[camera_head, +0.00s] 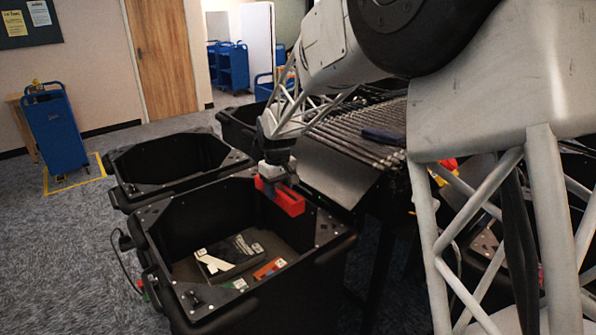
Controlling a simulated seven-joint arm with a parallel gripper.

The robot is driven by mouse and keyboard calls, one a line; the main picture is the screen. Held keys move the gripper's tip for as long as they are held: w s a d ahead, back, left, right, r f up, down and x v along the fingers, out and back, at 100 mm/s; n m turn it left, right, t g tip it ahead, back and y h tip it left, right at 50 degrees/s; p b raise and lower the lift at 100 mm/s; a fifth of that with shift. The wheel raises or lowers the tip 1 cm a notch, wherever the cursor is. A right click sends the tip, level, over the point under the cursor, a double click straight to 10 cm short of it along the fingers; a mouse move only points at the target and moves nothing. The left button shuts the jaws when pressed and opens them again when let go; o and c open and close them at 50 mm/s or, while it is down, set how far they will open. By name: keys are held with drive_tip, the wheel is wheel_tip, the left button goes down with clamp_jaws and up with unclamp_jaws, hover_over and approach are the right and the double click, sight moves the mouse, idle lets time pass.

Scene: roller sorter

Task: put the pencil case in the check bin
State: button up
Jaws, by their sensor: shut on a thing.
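My gripper (277,172) points down over the right back part of the near black bin (150,258). It is shut on a red, long, box-like object (281,197), held above the bin floor near the rim. I cannot tell for sure that this is the pencil case. No label on the bins is readable, so I cannot tell which is the check bin.
A second black bin (127,163) stands just behind, and another (237,125) farther back. A roller conveyor (350,127) with a sloping plate (327,172) is to the right; a dark blue flat item (383,136) lies on it. My arm hides much of the right side.

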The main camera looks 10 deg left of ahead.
drive_tip(key=shift+s+a+f, duration=0.6)
drive_tip(key=shift+s+a, duration=0.2)
drive_tip(key=shift+a, duration=0.05)
drive_tip(key=shift+f, duration=0.2)
wheel_tip(320, 180, down, 12)
drive_tip(key=shift+f, duration=0.25)
idle(0.7)
drive_tip(key=o, duration=1.1)
drive_tip(key=shift+r, duration=0.1)
